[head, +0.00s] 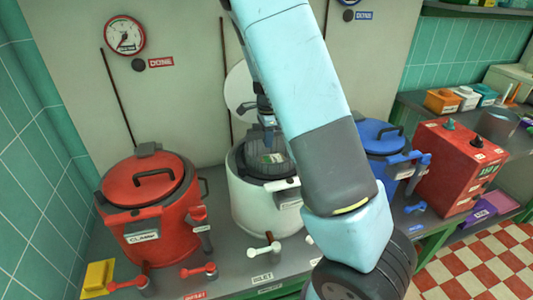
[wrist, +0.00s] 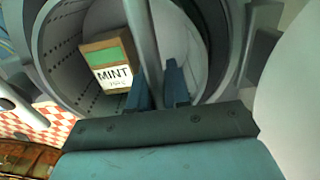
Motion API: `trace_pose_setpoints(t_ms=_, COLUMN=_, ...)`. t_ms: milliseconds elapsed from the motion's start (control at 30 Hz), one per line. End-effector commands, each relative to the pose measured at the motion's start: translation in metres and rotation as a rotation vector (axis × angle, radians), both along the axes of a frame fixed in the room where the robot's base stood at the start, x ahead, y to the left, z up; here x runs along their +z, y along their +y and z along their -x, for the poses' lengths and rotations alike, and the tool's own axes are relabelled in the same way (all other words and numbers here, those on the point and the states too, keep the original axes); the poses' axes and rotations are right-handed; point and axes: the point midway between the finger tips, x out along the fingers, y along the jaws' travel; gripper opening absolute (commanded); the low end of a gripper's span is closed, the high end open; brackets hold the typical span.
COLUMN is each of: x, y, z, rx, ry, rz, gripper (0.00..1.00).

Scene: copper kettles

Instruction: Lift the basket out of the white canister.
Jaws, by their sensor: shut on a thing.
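The white canister (head: 262,208) stands open on the bench between the red and blue ones. A dark grey basket (head: 282,146) shows at its mouth, its top around or a little above the rim. How deep its lower part sits is hidden. In the wrist view the basket's perforated wall (wrist: 62,62) surrounds a box labelled MINT (wrist: 113,76). My gripper (wrist: 160,80) is over the basket, its blue fingers shut on the grey bar of the basket handle (wrist: 141,35). In the head view my gripper (head: 267,119) is small and partly hidden.
A red canister (head: 150,187) with a closed lid stands left. The white lid (head: 238,88) stands raised behind the white canister. Small levers (head: 262,249) line the bench front.

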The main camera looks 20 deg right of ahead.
Motion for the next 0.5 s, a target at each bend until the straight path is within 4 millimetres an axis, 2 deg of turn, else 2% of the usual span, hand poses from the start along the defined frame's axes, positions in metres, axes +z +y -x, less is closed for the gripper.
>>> trace_pose_setpoints(t_ms=33, x=0.014, y=0.0, z=-0.002, rx=0.002, ry=-0.007, rz=-0.002, gripper=0.0)
trace_pose_setpoints(t_ms=200, x=0.049, y=0.0, z=-0.001, rx=0.001, ry=-0.005, rz=-0.002, gripper=0.0)
trace_pose_setpoints(t_ms=500, x=0.084, y=0.0, z=-0.001, rx=0.0, ry=-0.002, rz=-0.001, gripper=0.0)
